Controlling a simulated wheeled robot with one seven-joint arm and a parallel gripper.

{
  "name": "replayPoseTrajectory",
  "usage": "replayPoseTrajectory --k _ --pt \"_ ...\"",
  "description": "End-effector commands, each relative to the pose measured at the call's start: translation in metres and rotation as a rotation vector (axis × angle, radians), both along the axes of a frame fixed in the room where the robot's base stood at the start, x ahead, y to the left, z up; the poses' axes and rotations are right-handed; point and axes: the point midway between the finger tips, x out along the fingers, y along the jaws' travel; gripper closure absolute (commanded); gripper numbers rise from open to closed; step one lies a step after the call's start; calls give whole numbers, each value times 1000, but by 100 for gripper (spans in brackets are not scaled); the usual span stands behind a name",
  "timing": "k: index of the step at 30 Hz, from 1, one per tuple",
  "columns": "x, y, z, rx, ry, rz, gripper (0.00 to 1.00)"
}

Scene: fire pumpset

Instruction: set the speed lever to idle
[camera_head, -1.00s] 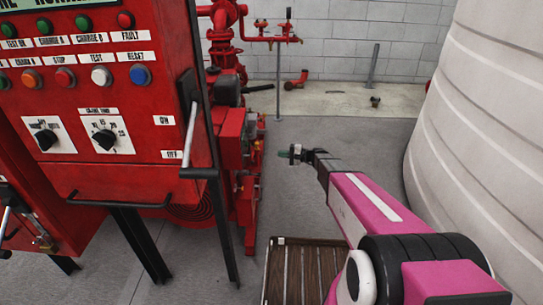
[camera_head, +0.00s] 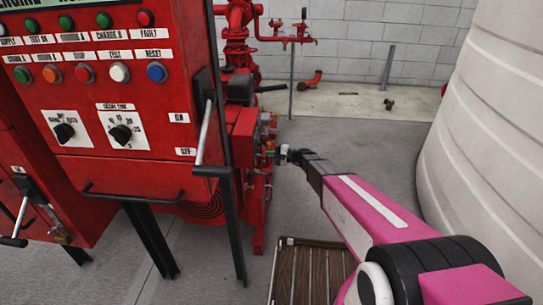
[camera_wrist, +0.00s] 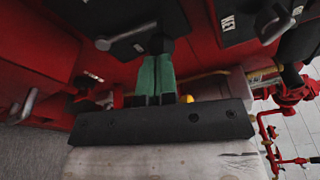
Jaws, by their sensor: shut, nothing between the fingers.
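My gripper (camera_head: 277,154) is at the right side of the red pump engine (camera_head: 246,132), just beyond the control panel. In the wrist view its green fingers (camera_wrist: 157,62) are shut together with nothing between them. A grey lever (camera_wrist: 125,36) on a dark plate lies just beyond and left of the fingertips. I cannot tell if they touch it. A second grey lever (camera_wrist: 276,25) sits on a labelled dark plate at upper right. No readable mark shows which one is the speed lever. In the head view the engine's levers are too small to make out.
The red control panel (camera_head: 135,170) with buttons, knobs and an on/off handle (camera_head: 204,130) stands left of my arm. A pale ribbed tank (camera_head: 490,140) stands at right. A slatted wooden platform (camera_head: 310,272) lies below. Grey floor is clear between engine and tank.

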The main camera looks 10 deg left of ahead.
Motion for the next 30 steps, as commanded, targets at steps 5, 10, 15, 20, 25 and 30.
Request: replayPoseTrajectory --k 5,10,15,20,25,30 --pt "-1 1 0 1 0 3 100" --pt "-2 1 0 1 -6 3 100" --pt "-6 1 2 4 -51 4 100" --pt "-14 0 3 9 -141 4 100" --pt "-26 0 4 18 -274 4 100" --pt "-37 -1 3 25 -416 3 100"
